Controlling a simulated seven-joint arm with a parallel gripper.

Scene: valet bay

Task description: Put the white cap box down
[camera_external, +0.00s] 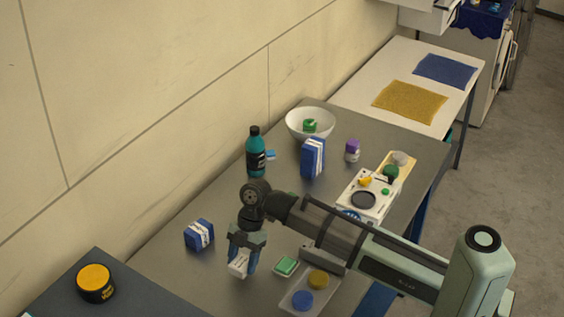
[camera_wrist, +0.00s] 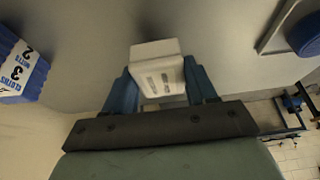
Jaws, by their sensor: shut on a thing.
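The white cap box (camera_external: 238,264) is held between the blue fingers of my gripper (camera_external: 243,262), over the near part of the grey table (camera_external: 180,262). In the wrist view the white box (camera_wrist: 157,68) sits between the two fingertips (camera_wrist: 158,88), with small grey markings on its face. My gripper is shut on it. The box looks close to the table surface, but I cannot tell whether it touches.
A blue-and-white box (camera_external: 199,235) stands left of my gripper. A green-and-white block (camera_external: 286,266) and a clear tray (camera_external: 309,292) with yellow and blue discs are to the right. A teal bottle (camera_external: 256,153) stands behind. Table between the blue box and gripper is bare.

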